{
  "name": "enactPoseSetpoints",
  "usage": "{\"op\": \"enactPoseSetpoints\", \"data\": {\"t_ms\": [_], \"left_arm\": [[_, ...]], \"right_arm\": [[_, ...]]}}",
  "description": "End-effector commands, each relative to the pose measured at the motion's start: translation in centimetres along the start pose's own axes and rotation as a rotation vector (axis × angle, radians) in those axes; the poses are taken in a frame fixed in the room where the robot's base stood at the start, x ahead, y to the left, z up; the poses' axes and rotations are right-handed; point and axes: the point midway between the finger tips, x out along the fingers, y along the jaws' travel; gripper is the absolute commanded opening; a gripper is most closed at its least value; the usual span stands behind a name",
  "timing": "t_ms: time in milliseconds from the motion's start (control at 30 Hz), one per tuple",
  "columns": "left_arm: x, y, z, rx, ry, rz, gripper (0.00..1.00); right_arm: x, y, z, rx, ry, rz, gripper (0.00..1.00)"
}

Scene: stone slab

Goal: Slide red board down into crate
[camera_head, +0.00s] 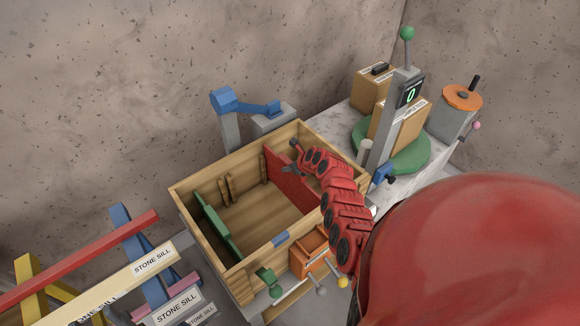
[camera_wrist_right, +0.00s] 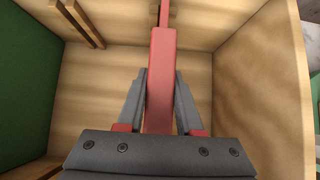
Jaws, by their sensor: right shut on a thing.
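The wooden crate (camera_head: 206,244) stands open at the top on the bench. The red board (camera_head: 283,177) stands on edge inside its right part, running from the back wall toward the front. My right gripper (camera_head: 294,160) is at the board's top edge. In the right wrist view, the gripper (camera_wrist_right: 161,100) is shut on the red board (camera_wrist_right: 162,68), a finger on each side. The far end of the board lies near wooden slot strips on the crate wall. The board's lower edge is hidden, so I cannot tell whether it touches the floor. My left gripper is not in view.
A green board (camera_head: 217,226) stands in the crate's left part, with wooden strips (camera_head: 228,188) on the back wall. A blue-armed device (camera_head: 240,103) stands behind. A scale post (camera_head: 385,125) and boxes stand right. Colored bars (camera_head: 95,280) lie at left.

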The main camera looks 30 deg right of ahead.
Motion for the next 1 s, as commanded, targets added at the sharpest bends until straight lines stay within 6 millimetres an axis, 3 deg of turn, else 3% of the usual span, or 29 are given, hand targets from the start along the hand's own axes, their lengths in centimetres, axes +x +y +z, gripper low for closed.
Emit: {"op": "enactPoseSetpoints", "data": {"t_ms": [1000], "left_arm": [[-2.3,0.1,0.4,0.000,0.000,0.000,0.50]], "right_arm": [[2.4,-0.1,-2.0,-0.002,-0.003,-0.002,0.00]]}}
